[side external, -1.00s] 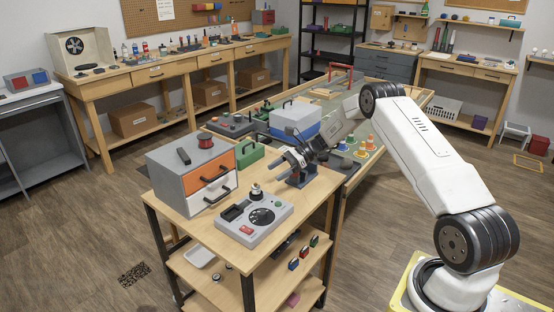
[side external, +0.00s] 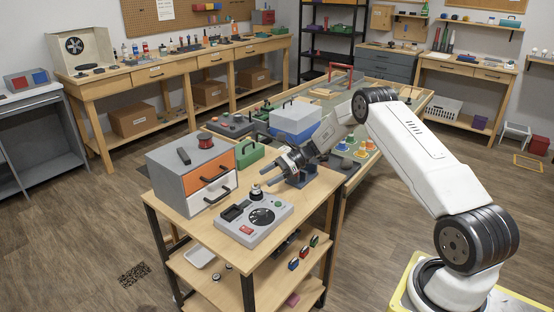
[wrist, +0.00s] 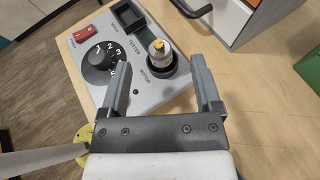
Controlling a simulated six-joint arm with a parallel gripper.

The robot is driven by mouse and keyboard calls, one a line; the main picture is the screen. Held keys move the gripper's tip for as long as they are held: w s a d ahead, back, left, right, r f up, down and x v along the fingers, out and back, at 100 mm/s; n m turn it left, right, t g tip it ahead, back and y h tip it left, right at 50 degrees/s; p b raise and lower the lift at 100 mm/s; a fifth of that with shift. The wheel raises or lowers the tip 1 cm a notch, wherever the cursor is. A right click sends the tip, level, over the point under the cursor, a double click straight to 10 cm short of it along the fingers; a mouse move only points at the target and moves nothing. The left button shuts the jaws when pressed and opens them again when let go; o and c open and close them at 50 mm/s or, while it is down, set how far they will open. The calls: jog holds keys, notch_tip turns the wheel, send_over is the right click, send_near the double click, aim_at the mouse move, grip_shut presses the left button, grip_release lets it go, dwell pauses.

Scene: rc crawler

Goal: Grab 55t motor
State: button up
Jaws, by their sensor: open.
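A small silver motor with a coppery top (wrist: 158,50) stands upright in the black round socket marked MOTOR on a grey tester (wrist: 138,98). The same motor (side external: 256,191) shows at the back of the tester (side external: 282,209) on the wooden cart in the side view. No label on the motor is readable. My gripper (wrist: 160,77) is open and empty, its two grey fingers apart, with the motor seen between and beyond the tips. In the side view my gripper (side external: 271,172) is above the cart, just behind and right of the motor, apart from it.
A grey drawer cabinet (side external: 180,184) with an orange drawer stands left of the tester. The cart top right of the tester is bare.

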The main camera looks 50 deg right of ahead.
aim_at(258, 185)
jog(key=shift+x, duration=2.2)
jog(key=shift+s+f, duration=0.1)
grip_shut()
